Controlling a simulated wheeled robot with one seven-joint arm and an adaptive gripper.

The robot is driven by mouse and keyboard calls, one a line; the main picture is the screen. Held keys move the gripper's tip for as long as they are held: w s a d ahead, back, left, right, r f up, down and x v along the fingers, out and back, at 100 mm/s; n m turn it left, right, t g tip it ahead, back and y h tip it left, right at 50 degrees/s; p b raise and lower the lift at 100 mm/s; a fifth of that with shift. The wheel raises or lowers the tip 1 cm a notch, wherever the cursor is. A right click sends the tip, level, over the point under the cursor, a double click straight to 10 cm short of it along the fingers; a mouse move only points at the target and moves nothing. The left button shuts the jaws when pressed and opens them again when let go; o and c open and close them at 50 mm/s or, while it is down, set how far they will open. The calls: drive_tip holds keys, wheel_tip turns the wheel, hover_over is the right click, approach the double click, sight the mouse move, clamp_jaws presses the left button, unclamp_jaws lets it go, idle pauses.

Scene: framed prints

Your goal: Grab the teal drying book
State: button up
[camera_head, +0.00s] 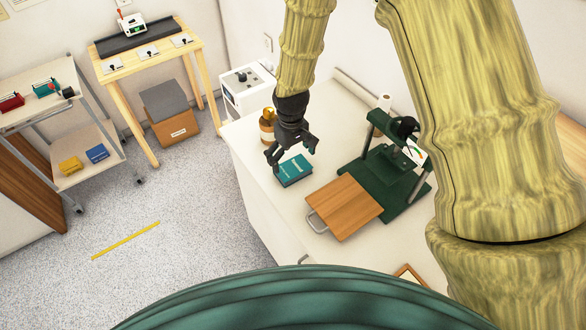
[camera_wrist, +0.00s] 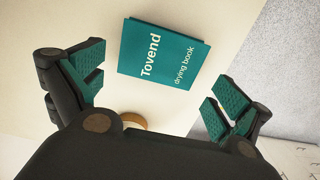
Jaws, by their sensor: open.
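The teal drying book (camera_head: 293,171) lies flat on the white counter, near its left edge. In the wrist view the book (camera_wrist: 163,50) shows its cover, printed "Tovend" and "drying book", beyond and between my fingertips. My gripper (camera_head: 289,152) is open and empty, above and just behind the book in the head view. In the wrist view my gripper's teal-padded fingers (camera_wrist: 160,95) are spread wide, with the book apart from both. The gap in height between fingers and book is hard to judge.
A wooden board with a metal handle (camera_head: 344,207) and a dark green press-like stand (camera_head: 385,178) are right of the book. A brown bottle (camera_head: 267,128) stands behind my gripper. The counter (camera_head: 262,178) is bare left of the book, up to its edge.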

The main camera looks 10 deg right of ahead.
sight(293, 167)
drive_tip(key=shift+s+d+f+p, duration=0.1)
drive_tip(key=shift+s+f+p, duration=0.2)
drive_tip(key=shift+f+p, duration=0.85)
drive_tip(key=shift+f, duration=1.1)
drive_tip(key=c, duration=0.9)
